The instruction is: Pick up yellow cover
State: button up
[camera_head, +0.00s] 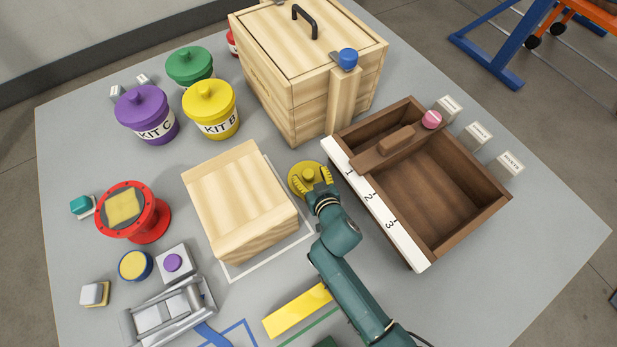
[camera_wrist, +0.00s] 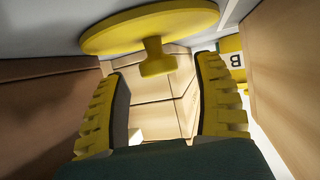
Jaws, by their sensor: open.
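The yellow cover (camera_head: 301,172) is a flat round disc with a small knob. It lies on the grey table between the pale wooden block and the brown drawer box. In the wrist view the cover (camera_wrist: 115,34) is at the top, its knob (camera_wrist: 156,62) pointing toward my gripper. My gripper (camera_head: 312,184) is open, its two yellow fingers at the near side of the cover. In the wrist view the fingers (camera_wrist: 163,80) stand left and right of the knob, with a visible gap on each side. My gripper holds nothing.
The pale wooden block (camera_head: 238,195) stands close on the left and the brown drawer box (camera_head: 420,195) close on the right. A tall wooden crate (camera_head: 310,75) stands behind. A yellow KIT B pot (camera_head: 211,110) is at back left. A yellow bar (camera_head: 297,312) lies in front.

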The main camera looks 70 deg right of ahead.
jog(key=shift+x, duration=1.05)
jog(key=shift+s+a, duration=0.1)
jog(key=shift+a, duration=0.05)
grip_shut()
jog(key=shift+r, duration=0.1)
